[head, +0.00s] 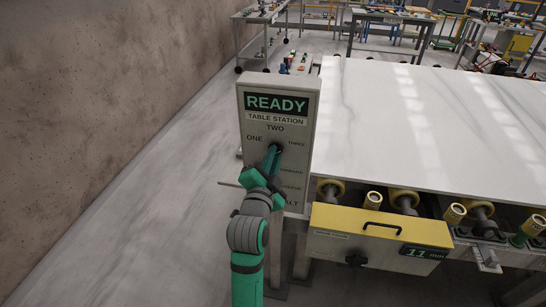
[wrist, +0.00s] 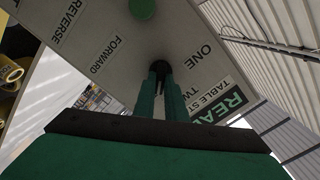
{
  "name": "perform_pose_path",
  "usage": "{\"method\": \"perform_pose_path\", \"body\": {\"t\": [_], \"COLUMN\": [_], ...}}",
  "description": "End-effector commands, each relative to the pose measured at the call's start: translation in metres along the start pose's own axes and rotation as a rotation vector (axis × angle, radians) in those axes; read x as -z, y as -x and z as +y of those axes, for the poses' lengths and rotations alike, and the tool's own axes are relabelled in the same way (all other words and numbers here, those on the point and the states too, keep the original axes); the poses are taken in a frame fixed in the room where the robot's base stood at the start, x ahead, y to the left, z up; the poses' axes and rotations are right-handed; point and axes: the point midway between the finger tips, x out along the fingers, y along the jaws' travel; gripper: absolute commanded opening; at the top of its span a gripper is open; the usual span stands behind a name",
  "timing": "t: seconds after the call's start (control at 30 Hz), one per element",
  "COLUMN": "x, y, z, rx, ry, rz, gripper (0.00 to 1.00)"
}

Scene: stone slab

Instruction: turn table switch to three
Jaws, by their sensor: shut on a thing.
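The table switch is a dark round knob (head: 278,147) on the grey "TABLE STATION" panel (head: 246,165). The labels ONE, TWO and THREE run around its upper side, with FORWARD, REVERSE and HALT lower down. My gripper (head: 271,157) reaches the knob from the front and below, and is shut on it. In the wrist view, its two green fingers (wrist: 160,82) meet the dark knob (wrist: 159,66). The fingers hide most of the knob, so I cannot tell which label it points to. A green round button (wrist: 142,8) shows on the panel.
The green READY sign (head: 276,103) tops the panel. A white stone slab (head: 430,130) lies on rollers to the right, above a yellow-topped drawer box (head: 380,238). A brown wall (head: 100,100) stands left, with clear floor (head: 150,210) between.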

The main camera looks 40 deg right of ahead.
Motion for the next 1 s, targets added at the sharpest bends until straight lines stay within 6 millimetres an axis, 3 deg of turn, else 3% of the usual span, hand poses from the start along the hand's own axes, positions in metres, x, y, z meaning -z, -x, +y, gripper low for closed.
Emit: {"method": "perform_pose_path", "body": {"t": [0.3, 0.83, 0.87, 0.93, 1.0], "x": [-0.0013, -0.0012, -0.0012, -0.0012, -0.001], "y": [0.0002, 0.0001, 0.0001, 0.0001, 0.0001], "z": [0.0016, 0.002, 0.002, 0.002, 0.0017], "rx": [-0.002, -0.003, -0.003, -0.003, -0.002], "ry": [-0.117, -0.141, -0.141, -0.141, -0.141], "rz": [-0.003, -0.002, -0.002, -0.002, -0.002], "gripper": [0.0, 0.0, 0.13, 0.3, 0.3]}}
